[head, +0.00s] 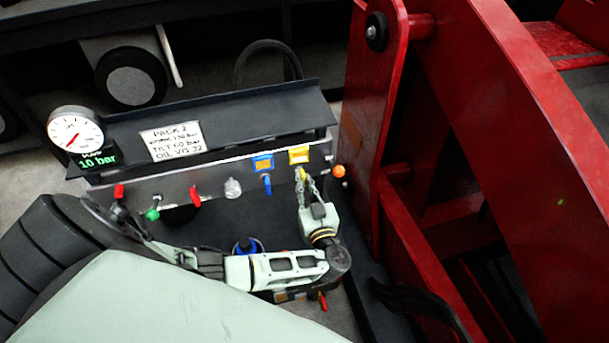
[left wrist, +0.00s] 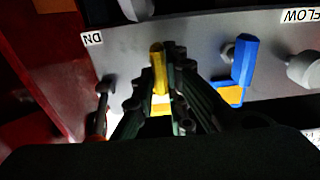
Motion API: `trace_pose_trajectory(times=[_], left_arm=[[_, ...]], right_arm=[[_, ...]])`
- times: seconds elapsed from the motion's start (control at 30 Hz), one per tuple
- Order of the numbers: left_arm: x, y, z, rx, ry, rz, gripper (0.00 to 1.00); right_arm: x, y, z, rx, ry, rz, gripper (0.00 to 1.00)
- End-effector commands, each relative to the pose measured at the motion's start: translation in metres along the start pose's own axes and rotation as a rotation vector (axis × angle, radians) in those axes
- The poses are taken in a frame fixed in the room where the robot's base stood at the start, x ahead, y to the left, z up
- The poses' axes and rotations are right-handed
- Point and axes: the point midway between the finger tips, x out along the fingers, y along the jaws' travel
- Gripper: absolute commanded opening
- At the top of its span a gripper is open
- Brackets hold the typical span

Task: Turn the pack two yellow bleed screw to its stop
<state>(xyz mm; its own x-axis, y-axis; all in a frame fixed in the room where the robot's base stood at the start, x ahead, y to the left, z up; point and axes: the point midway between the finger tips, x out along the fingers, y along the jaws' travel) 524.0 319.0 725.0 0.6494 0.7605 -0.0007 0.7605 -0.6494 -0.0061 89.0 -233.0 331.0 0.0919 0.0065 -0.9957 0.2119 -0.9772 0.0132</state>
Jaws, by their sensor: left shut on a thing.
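Pack two is a dark-topped unit with a grey front panel and a white "PACK 2" sign (head: 172,141). The yellow bleed screw (left wrist: 158,68) sticks out of the panel as a yellow bar in the left wrist view. In the head view it shows only slightly at my fingertips, below a yellow tag (head: 299,155). My left gripper (head: 302,182) is at the panel, shut on the screw, with its fingers either side of it. The fingers hide the screw's lower part. The gauge (head: 75,131) on the left reads "10 bar". My right gripper is not in view.
A blue handle (left wrist: 243,60) with a blue tag (head: 263,162) sits close beside the screw. An orange knob (head: 339,171) is at the panel's right end, near the big red frame (head: 380,120). Red and green handles (head: 153,214) stand further left.

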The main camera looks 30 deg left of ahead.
Motion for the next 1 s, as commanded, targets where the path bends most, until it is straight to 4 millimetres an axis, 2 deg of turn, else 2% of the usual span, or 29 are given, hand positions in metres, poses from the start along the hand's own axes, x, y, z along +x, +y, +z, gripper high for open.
trace_pose_trajectory(times=[0.37,1.0], left_arm=[[0.0,0.001,0.002,0.154,0.001,-0.002,0.0],[0.0,0.004,0.002,0.746,0.001,-0.002,0.0]], right_arm=[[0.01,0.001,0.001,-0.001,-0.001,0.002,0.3],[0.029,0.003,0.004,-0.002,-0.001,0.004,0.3]])
